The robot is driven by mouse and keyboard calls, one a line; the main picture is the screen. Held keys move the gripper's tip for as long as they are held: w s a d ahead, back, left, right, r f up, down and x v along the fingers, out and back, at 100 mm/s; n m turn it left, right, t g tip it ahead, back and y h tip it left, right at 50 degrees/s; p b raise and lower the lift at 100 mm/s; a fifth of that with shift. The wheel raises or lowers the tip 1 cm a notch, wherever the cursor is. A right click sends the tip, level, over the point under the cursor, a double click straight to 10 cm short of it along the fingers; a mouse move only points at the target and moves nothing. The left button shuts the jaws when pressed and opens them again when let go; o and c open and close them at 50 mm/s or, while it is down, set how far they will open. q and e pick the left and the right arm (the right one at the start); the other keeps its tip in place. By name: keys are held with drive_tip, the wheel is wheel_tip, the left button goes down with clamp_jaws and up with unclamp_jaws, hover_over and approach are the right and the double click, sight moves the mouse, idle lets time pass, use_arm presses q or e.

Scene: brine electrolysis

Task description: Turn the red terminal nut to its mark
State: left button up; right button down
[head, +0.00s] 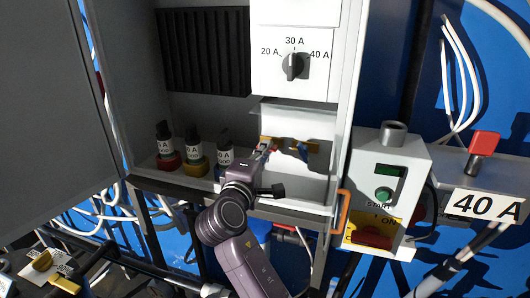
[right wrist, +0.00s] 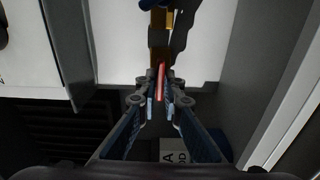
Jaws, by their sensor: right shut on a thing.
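The red terminal nut (right wrist: 160,80) shows in the right wrist view as a thin red piece between my fingertips, in front of a brass bar (right wrist: 158,40). My right gripper (right wrist: 161,102) is shut on it. In the head view this gripper (head: 264,150) reaches into the open cabinet at the left brass terminal, and it hides most of the nut. The nut's mark cannot be made out. My left gripper is in neither view.
Several fuses, among them a red-based one (head: 167,160), stand on the cabinet floor left of my arm. A dial (head: 293,66) sits above. The orange handle (head: 343,210) and start box (head: 385,170) are to the right.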

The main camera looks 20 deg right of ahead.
drive_tip(key=shift+f, duration=0.1)
drive_tip(key=c, duration=2.1)
unclamp_jaws()
